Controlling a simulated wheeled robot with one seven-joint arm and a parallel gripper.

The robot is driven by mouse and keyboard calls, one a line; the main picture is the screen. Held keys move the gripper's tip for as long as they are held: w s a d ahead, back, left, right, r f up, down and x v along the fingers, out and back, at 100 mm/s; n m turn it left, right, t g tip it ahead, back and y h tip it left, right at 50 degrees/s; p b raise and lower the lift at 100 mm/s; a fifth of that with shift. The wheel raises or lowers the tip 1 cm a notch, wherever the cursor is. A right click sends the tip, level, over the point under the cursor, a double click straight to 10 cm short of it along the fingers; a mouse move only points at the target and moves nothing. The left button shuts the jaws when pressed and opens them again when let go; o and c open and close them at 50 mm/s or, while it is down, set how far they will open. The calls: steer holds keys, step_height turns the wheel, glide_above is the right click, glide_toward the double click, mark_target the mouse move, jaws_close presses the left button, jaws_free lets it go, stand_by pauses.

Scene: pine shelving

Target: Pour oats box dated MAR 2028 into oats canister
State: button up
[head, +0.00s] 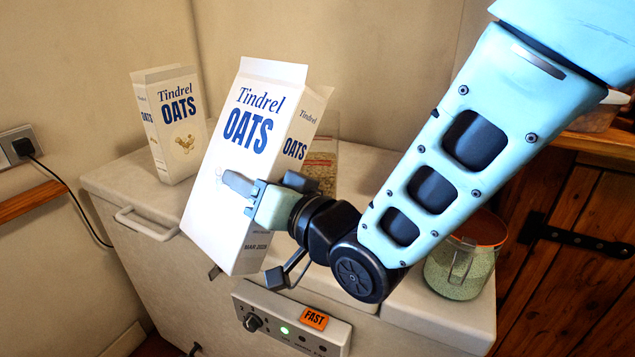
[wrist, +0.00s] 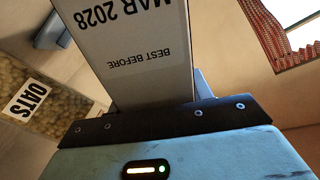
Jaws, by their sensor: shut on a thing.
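My gripper (head: 252,192) is shut on a white and blue Tindrel OATS box (head: 232,160), with one finger across its printed front. The box is raised in front of the white chest and tilted, its top leaning right. The wrist view shows its print "BEST BEFORE MAR 2028" (wrist: 130,60). The oats canister (wrist: 45,75), clear with pale contents and an OATS label, is at the left of the wrist view. In the head view a clear container (head: 326,150) shows partly behind the held box.
A second Tindrel OATS box (head: 172,125) stands at the chest's back left. A jar of green contents with an orange rim (head: 460,262) stands at the right. A control panel (head: 290,322) with a FAST tag is on the chest's front. A plug and cord hang at left.

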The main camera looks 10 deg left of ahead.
steer(key=shift+s+b, duration=0.1)
steer(key=shift+b, duration=0.2)
steer(key=shift+a+m+b, duration=0.1)
steer(key=shift+m+b, duration=0.9)
steer(key=shift+b, duration=0.2)
stand_by(1.4)
steer(key=shift+s+a+r+m+b, duration=0.35)
steer(key=shift+s+r+m+b, duration=0.15)
steer(key=shift+m+b, duration=0.25)
stand_by(1.4)
